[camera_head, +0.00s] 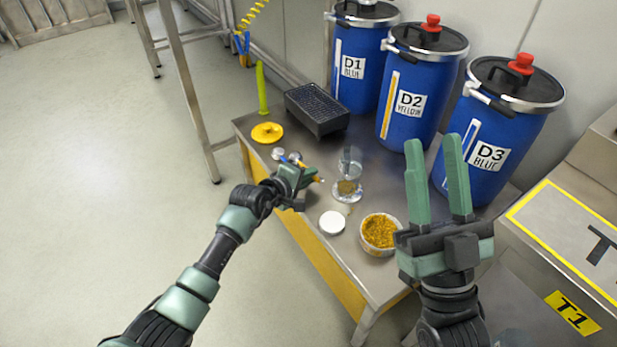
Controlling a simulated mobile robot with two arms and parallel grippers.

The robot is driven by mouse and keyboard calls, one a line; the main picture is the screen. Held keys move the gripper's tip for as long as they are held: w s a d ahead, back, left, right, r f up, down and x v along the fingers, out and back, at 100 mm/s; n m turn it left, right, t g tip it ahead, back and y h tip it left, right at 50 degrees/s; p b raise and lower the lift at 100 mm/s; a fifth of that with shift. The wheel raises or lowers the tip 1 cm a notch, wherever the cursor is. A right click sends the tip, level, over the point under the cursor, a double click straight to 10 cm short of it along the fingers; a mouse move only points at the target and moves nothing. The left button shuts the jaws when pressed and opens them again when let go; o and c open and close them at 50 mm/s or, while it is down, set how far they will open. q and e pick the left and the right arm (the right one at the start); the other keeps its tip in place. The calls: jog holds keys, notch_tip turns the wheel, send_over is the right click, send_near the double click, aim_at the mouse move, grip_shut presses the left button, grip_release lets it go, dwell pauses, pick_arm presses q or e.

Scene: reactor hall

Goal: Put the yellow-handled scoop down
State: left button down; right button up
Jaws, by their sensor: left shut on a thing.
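My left gripper (304,180) is shut over the steel table (300,150), near its left edge. A small yellow-orange piece (318,180), which looks like part of the yellow-handled scoop, shows at its fingers. The rest of the scoop is hidden or too small to tell. A clear glass vessel (350,165) with some yellow material at its bottom stands just right of this gripper. A round tub (365,238) of yellow granules stands nearer the front. My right gripper (433,143) is open and empty, its fingers pointing up in the picture, right of the tub.
A white disc (332,222) lies left of the tub. A yellow lid (267,132) and a dark ribbed box (318,108) are farther back. Blue drums D1 (350,90), D2 (410,85) and D3 (495,125) stand behind. Bare tabletop shows around the white disc.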

pick_arm(q)
jog(key=shift+f, duration=0.15)
pick_arm(e)
jog(key=shift+s+r, duration=0.2)
jog(key=shift+s, duration=0.05)
pick_arm(q)
jog(key=c, duration=1.4)
grip_release()
jog(key=shift+c, duration=0.2)
